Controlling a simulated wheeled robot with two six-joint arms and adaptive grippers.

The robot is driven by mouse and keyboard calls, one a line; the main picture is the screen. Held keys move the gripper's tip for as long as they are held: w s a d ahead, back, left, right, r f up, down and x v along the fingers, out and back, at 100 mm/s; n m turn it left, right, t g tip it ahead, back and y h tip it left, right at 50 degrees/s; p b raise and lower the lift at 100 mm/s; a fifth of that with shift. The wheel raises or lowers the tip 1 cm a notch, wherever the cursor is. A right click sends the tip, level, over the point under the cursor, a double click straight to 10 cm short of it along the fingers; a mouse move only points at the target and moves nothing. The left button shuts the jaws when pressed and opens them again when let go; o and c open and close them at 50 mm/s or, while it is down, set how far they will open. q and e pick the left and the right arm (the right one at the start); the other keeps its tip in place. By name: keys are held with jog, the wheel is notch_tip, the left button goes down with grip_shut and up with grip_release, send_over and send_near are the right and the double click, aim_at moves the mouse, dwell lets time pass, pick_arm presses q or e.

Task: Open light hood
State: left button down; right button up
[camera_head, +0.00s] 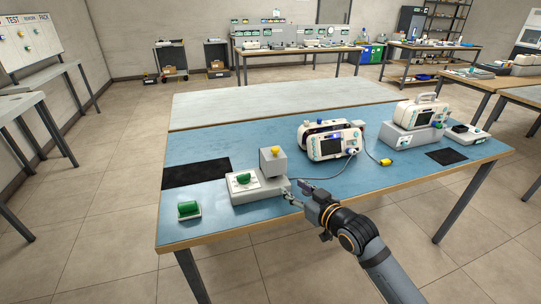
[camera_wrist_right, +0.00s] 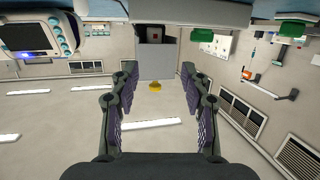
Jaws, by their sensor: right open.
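The light hood (camera_head: 273,165) looks like a grey box with a yellow knob on top. It stands upright at the back of a grey base (camera_head: 263,189) on the blue bench. In the right wrist view, which is upside down, the hood (camera_wrist_right: 156,62) and its yellow knob (camera_wrist_right: 155,86) lie ahead between the fingers. I cannot tell whether the hood is open or shut. My right gripper (camera_head: 297,192) is open and empty, just right of the base; its fingers (camera_wrist_right: 155,95) are spread wide in the wrist view. My left gripper is not in view.
A green-topped white block (camera_head: 243,179) sits on the base, and a similar one (camera_head: 188,209) lies at the front left. Patient monitors (camera_head: 331,144) and (camera_head: 421,114) stand to the right, with a cable ending in a yellow plug (camera_head: 386,162). A black mat (camera_head: 195,173) lies left.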

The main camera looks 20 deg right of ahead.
jog(key=t+y, duration=0.1)
jog(key=t, duration=0.1)
send_near(278, 151)
jog(key=b+x, duration=0.1)
jog(key=x, duration=1)
jog(key=shift+w+a, duration=0.1)
jog(key=shift+a, duration=0.05)
grip_shut()
